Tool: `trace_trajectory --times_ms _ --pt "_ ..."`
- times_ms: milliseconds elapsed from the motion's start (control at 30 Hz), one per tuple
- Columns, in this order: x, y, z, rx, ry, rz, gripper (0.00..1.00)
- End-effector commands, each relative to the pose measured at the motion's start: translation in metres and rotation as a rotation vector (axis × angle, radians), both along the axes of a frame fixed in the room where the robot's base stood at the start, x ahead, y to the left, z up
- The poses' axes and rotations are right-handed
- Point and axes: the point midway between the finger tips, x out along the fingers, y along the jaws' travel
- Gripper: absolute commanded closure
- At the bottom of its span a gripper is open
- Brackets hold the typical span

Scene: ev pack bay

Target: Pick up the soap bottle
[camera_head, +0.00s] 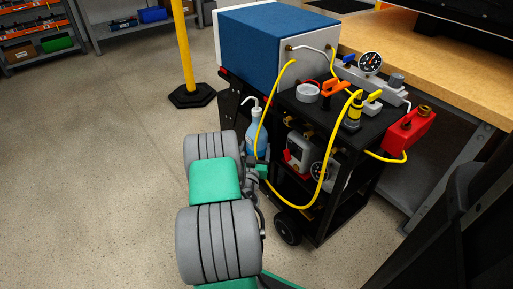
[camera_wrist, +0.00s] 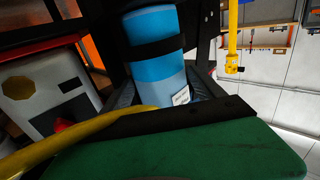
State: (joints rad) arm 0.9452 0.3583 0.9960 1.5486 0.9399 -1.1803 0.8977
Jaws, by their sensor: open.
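The soap bottle (camera_head: 262,139) is blue with a pale bent spout. It stands upright at the left side of the black cart, and my arm hides its lower part in the head view. In the wrist view the bottle (camera_wrist: 158,50) is close, with a black band around it and a small white label. My gripper (camera_head: 261,171) is at the bottle's lower part, mostly hidden behind my arm in the head view. Its jaws are open, with dark finger parts on both sides of the bottle in the wrist view. I cannot tell whether they touch it.
A yellow hose (camera_head: 320,185) hangs down the cart's front, and a yellow hose (camera_wrist: 75,140) also crosses close by in the wrist view. The black cart (camera_head: 338,128) carries gauges, fittings and a blue box (camera_head: 262,48). A yellow post (camera_head: 184,45) stands behind. The left floor is clear.

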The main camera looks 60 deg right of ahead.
Motion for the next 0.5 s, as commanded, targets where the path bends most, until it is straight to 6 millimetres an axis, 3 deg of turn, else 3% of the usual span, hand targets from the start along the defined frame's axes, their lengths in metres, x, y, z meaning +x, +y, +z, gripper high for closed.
trace_trajectory --times_ms 233,500 --pt "0.010 -0.034 0.002 0.000 -0.001 -0.001 0.23" --pt "0.012 -0.039 0.001 0.000 0.000 0.000 0.23"
